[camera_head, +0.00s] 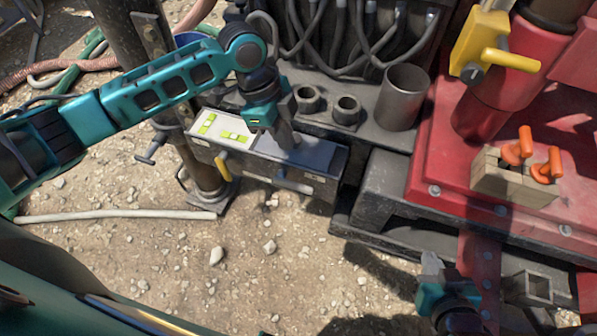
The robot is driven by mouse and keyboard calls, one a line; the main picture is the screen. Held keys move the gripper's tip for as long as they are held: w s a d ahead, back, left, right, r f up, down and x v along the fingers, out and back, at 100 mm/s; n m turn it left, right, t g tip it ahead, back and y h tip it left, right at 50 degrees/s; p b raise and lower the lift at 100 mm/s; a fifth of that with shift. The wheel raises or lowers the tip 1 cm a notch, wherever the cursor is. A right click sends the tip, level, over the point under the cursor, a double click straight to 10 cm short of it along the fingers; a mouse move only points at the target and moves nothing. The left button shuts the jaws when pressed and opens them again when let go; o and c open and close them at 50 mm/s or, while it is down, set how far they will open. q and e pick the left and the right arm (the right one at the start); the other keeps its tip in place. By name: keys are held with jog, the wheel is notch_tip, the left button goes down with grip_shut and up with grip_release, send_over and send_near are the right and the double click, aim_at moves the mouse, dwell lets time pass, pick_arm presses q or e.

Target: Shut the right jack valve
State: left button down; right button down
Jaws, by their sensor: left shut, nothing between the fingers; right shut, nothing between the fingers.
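A grey metal control box (320,156) sits near the middle, with green-and-white labels on its top left. A yellow lever (222,167) hangs on its front at the left end. A grey bar-shaped handle (293,184) sticks out of its front further right. No label I can read tells which part is the right jack valve. My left gripper (287,138) is shut and empty, pointing down over the top of the box; I cannot tell whether it touches. My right gripper (432,263) is shut and empty at the lower right, clear of the box.
A red machine deck (440,150) fills the right, with a wooden block (510,180) holding orange-handled tools (525,142). A yellow valve lever (510,60) sits above. A grey cup (403,98) and black hoses (340,45) stand behind the box. Gravel ground (200,270) lies open in front.

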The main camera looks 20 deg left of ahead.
aim_at(301, 186)
pick_arm(q)
jog(key=shift+a+r, duration=0.1)
jog(key=shift+a, duration=0.1)
jog(key=x, duration=0.4)
jog(key=b+x, duration=0.1)
jog(key=x, duration=0.4)
jog(key=a+b+x, duration=0.1)
jog(key=x, duration=0.3)
jog(key=shift+s+d+f, duration=0.1)
jog(key=shift+f, duration=0.55)
